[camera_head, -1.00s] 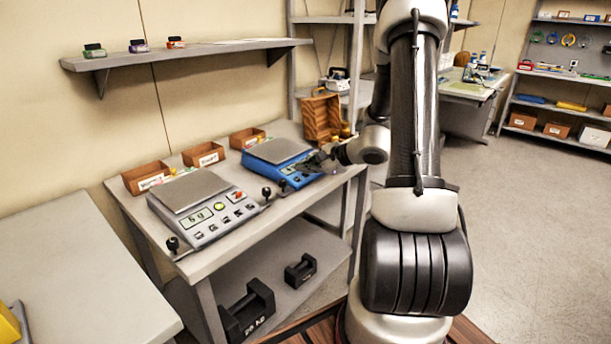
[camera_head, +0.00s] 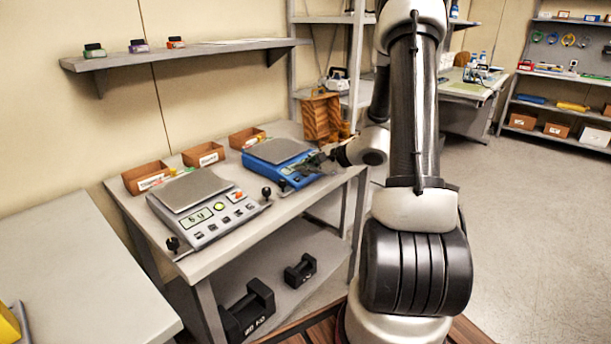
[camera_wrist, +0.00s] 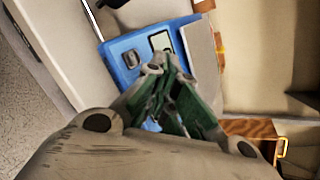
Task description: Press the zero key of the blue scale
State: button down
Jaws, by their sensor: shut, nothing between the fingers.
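The blue scale (camera_head: 285,179) stands on the table at its right part, with a grey weighing plate (camera_head: 279,150) on top. In the wrist view the blue scale (camera_wrist: 120,68) shows its blue front, a pale display (camera_wrist: 160,41) and part of the plate (camera_wrist: 202,58). My gripper (camera_head: 322,160) is over the right part of the scale's front panel and covers part of it. In the wrist view my gripper (camera_wrist: 165,62) is shut and empty, its tips over the panel beside the display. The zero key cannot be made out, and I cannot tell whether the tips touch the panel.
A grey scale (camera_head: 203,206) with a lit display stands left on the same table (camera_head: 150,213). Small brown bins (camera_head: 203,154) line the back. A wooden crate (camera_head: 321,117) is behind my gripper. Black weights (camera_head: 247,312) lie on the lower shelf.

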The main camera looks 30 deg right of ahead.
jog(key=shift+s+r, duration=0.2)
jog(key=shift+r, duration=0.4)
jog(key=shift+r, duration=0.1)
jog(key=r, duration=0.3)
jog(key=s+r, duration=0.1)
jog(key=shift+s+d+r, duration=0.1)
jog(key=shift+d+r, duration=0.15)
jog(key=shift+r, duration=0.1)
dwell(0.5)
